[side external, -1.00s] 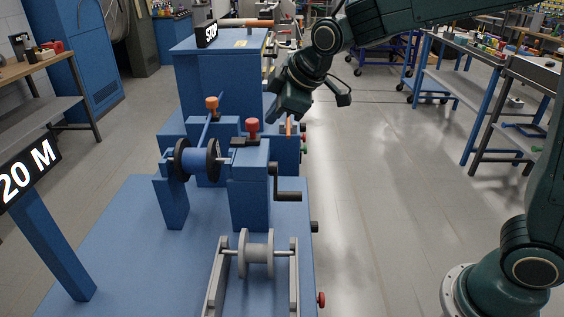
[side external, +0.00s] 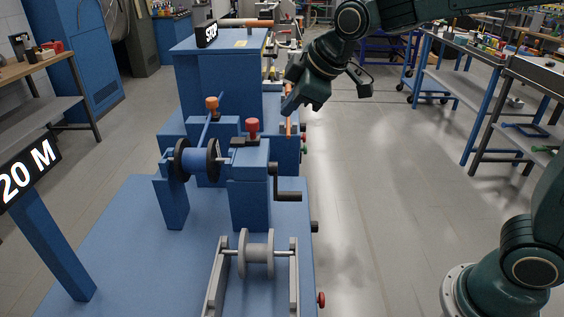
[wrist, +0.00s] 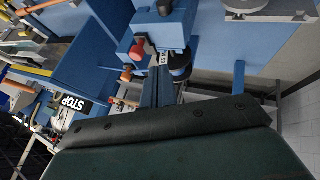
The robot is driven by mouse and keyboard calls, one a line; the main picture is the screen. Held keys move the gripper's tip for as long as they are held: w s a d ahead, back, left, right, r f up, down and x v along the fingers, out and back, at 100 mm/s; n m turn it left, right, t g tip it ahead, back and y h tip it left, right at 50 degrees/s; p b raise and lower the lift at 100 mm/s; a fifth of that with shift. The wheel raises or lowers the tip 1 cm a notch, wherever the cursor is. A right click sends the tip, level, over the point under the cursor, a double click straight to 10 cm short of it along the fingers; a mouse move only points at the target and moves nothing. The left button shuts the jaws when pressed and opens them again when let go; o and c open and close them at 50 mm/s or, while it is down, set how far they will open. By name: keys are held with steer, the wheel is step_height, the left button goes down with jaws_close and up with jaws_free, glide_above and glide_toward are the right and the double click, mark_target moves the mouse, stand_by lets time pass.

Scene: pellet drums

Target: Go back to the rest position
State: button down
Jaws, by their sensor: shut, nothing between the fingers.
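My gripper (side external: 287,106) hangs in the air beside the right side of the blue machine cabinet (side external: 215,75), pointing down and to the left. Its jaws are shut with nothing held. In the wrist view, the dark gripper body fills the lower part, and the shut fingers (wrist: 158,88) point up toward the blue machine. An orange-brown rod (side external: 289,124) shows just below the gripper in the side view; I cannot tell whether the two are apart in depth.
A blue spool with black flanges (side external: 197,159), a red knob (side external: 252,126), an orange knob (side external: 211,103) and a black crank (side external: 288,195) are on the blue bench. A grey spool (side external: 257,254) sits in front. Open floor (side external: 380,200) lies to the right.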

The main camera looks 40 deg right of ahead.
steer(key=s+d+f+m, duration=0.1)
steer(key=s+d+m, duration=0.2)
steer(key=s, duration=1)
steer(key=s+d+f+m+g, duration=0.1)
steer(key=s+d+m, duration=0.3)
steer(key=s, duration=0.9)
steer(key=shift+f+m+g+h, duration=0.3)
steer(key=shift+f+m, duration=0.15)
steer(key=shift+m, duration=0.75)
